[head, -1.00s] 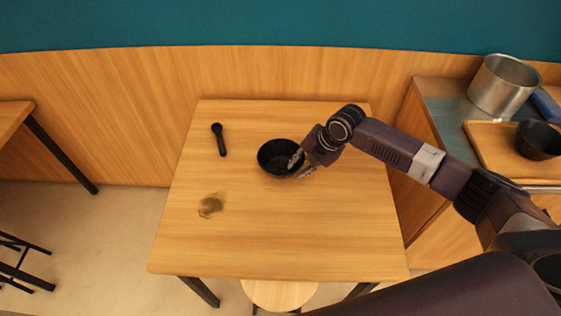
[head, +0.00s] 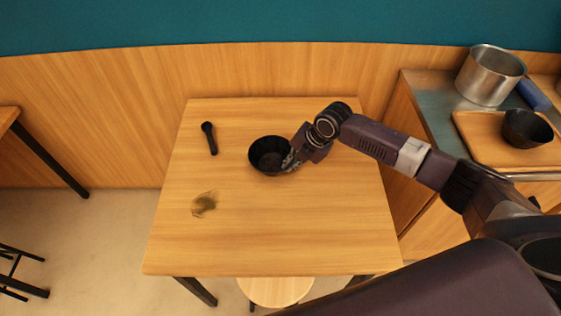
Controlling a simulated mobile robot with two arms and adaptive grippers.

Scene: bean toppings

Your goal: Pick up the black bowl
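My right gripper (head: 290,161) reaches in from the right and is shut on the bowl's right rim, one finger inside the bowl and the other outside. The fingers are small here and partly merge with the dark bowl. I see no clear gap between the bowl and the table. My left gripper is not in view.
The wooden table (head: 290,235) carries a black spoon (head: 210,138) and a greenish-brown patch (head: 204,204) at its left. A second black bowl (head: 527,129) rests on a wooden tray (head: 481,143) beside a metal pot (head: 491,75). A stool (head: 275,291) stands at the table's front.

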